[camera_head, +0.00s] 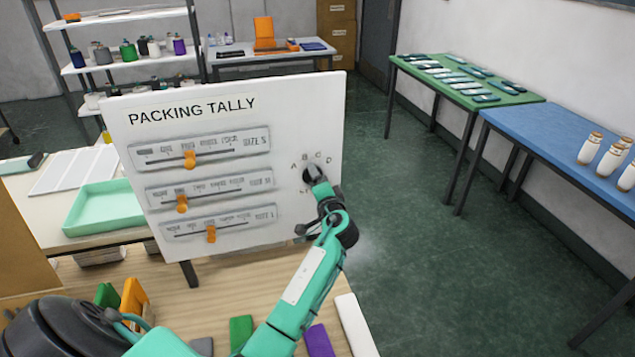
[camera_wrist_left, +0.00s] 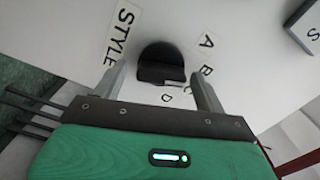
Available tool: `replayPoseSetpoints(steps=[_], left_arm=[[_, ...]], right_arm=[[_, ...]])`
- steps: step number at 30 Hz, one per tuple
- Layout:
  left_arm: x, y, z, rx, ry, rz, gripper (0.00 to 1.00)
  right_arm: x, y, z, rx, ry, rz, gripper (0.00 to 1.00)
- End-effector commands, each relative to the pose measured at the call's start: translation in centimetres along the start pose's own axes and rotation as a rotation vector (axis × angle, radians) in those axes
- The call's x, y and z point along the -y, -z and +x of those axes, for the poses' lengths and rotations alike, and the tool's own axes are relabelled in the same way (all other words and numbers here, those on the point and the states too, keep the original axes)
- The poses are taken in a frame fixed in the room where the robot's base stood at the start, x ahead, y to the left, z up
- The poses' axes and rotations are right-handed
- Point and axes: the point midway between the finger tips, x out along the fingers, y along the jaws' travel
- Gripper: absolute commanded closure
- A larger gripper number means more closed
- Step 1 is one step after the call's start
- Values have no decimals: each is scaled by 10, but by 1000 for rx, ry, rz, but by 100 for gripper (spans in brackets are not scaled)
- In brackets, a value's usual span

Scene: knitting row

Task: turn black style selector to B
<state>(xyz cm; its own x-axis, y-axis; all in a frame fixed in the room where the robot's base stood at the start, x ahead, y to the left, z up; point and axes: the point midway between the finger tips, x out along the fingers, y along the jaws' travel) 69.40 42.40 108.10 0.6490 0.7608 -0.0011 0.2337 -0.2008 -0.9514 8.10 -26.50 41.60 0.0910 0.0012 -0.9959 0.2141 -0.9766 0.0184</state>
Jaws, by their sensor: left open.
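The white PACKING TALLY board (camera_head: 250,105) stands upright on the wooden table. Its black style selector (camera_wrist_left: 160,55) is a round knob, with the word STYLE on one side and the letters A, B, C and D on the other. In the head view, the selector (camera_head: 311,172) is partly hidden by my arm. My left gripper (camera_wrist_left: 156,75) is open, one finger on each side of the knob; I cannot tell whether they touch it. A small light mark shows on the knob's lower part near C and D; the exact letter it points to is unclear.
Three slider strips with orange handles, one of them here (camera_head: 189,159), are on the board's left. Green (camera_head: 465,85) and blue (camera_head: 565,150) tables stand at right. Open floor lies between.

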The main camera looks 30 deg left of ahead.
Motion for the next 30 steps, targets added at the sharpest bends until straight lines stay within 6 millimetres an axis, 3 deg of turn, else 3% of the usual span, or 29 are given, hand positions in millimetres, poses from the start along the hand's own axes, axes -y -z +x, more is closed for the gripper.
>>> replayPoseSetpoints(steps=[8,21,30], left_arm=[[-3,0,-17,-2,0,-2,27],[-4,-1,-111,0,-2,-3,27],[-1,-1,-138,1,0,0,27]], right_arm=[[3,0,8,-1,3,2,100],[6,-2,40,-1,5,3,100],[3,-3,46,-1,3,2,100]])
